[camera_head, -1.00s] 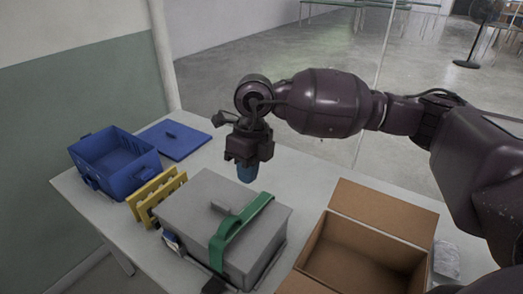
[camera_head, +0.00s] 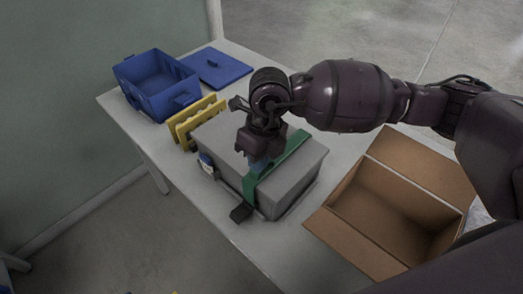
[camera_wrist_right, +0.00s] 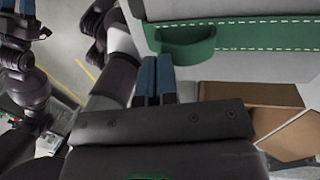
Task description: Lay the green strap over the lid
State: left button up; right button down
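The green strap (camera_head: 283,162) lies across the right part of the grey lid (camera_head: 225,132) of a grey box, its near end over the front edge. In the right wrist view the strap (camera_wrist_right: 265,38) shows white stitching and a loop. My right gripper (camera_head: 258,160) is low at the strap's left side over the lid; its blue fingers (camera_wrist_right: 156,78) are side by side, nothing visible between them. Contact with the strap cannot be told. My left gripper (camera_wrist_right: 18,8) is cut by the right wrist view's upper left corner, its blue fingers apart.
An open cardboard box (camera_head: 385,205) stands right of the grey box. A yellow rack (camera_head: 190,122), a blue bin (camera_head: 155,85) and a blue lid (camera_head: 214,66) are at the back left. A black buckle (camera_head: 240,213) is at the front. The table's front left is clear.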

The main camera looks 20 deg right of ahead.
pick_arm(q)
jog(key=shift+s+f, duration=0.15)
jog(key=shift+f, duration=0.1)
pick_arm(e)
jog(key=shift+s+a+f, duration=0.1)
jog(key=shift+s+f, duration=0.1)
jog(key=shift+f, duration=0.3)
